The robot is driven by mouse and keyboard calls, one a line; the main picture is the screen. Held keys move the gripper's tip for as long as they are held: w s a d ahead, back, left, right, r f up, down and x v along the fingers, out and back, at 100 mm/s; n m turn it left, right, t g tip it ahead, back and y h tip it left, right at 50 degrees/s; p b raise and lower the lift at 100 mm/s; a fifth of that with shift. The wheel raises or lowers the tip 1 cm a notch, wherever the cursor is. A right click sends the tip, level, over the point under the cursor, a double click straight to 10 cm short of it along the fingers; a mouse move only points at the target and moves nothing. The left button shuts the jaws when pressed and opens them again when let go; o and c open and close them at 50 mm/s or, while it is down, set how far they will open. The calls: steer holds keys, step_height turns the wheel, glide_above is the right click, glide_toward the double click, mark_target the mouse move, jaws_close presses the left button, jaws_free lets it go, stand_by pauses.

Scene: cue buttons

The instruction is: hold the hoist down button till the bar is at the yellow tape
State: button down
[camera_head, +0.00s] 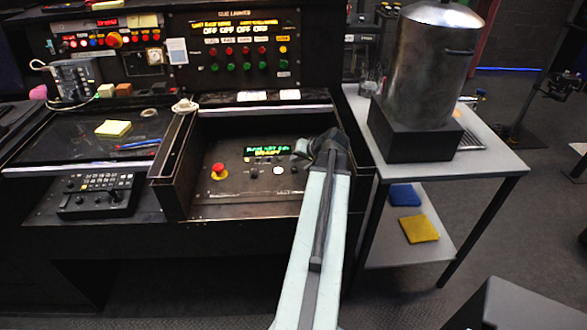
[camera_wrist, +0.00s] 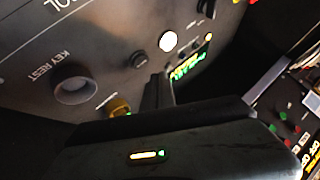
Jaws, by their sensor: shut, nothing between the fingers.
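The sloped control panel (camera_head: 236,186) has a red mushroom button (camera_head: 218,170), a lit white button (camera_head: 278,170) and small dark knobs. Its green and yellow display (camera_head: 267,151) is too small to read. My gripper (camera_head: 306,150) is shut and empty over the panel's right end. In the wrist view, its dark fingers (camera_wrist: 157,92) point at the panel, between a brass-yellow part (camera_wrist: 117,106) and the display (camera_wrist: 186,68). The lit white button (camera_wrist: 168,40) is beyond them. I cannot tell whether the fingertips touch anything. I cannot identify the hoist down button, bar or yellow tape.
An upright panel (camera_head: 240,48) with green and red buttons stands behind. A grey side table (camera_head: 495,158) at right holds a large metal pot (camera_head: 430,60) on a black block (camera_head: 410,140). Raised side walls (camera_head: 172,165) flank the panel. A joystick box (camera_head: 95,195) sits at left.

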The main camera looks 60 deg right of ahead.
mark_target(296, 170)
step_height(296, 170, up, 4)
steer(key=p, duration=0.3)
steer(key=shift+f, duration=0.25)
